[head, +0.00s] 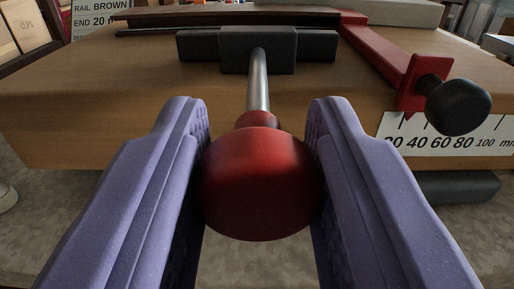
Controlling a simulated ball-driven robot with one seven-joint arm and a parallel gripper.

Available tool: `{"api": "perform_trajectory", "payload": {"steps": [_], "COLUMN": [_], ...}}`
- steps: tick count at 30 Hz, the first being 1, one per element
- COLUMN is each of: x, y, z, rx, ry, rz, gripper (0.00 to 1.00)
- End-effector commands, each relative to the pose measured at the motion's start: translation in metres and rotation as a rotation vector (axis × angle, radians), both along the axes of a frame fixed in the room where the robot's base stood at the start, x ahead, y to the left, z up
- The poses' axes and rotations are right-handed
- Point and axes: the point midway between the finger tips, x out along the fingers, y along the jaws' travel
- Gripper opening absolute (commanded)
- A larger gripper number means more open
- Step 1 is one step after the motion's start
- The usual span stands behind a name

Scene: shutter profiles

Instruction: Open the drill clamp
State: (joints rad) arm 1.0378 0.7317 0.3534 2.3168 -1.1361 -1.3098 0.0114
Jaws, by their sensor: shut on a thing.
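The drill clamp shows as a red round knob (259,185) on a grey metal rod (258,82). The rod runs away from me to a dark grey block (257,50) with a wider bar on both sides, on top of the wooden block. My gripper (258,150) has two purple fingers, one on each side of the red knob, and is shut on it. The knob hides the near part of the rod. Where the dark bar meets the brown rail (230,18) behind it, I cannot tell whether they touch.
A wooden block (80,120) spans the view. At right, a red bar clamp (385,50) with a black knob (458,106) sticks out above a millimetre scale (440,140). At left are a box marked clips (30,28) and a label reading rail brown (100,12).

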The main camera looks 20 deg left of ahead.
Motion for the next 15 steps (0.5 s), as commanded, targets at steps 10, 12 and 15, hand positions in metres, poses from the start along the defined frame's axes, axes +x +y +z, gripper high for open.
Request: {"api": "perform_trajectory", "payload": {"steps": [10,12,15], "x": [-0.0013,-0.001,-0.0019], "y": [-0.0009,-0.0007,-0.0012], "z": [-0.0021,-0.0018,-0.0015], "rx": [0.0,0.0,0.001], "ry": [0.005,0.005,0.004], "rz": [-0.003,-0.003,-0.003], "gripper": [0.58,0.58,0.58]}}
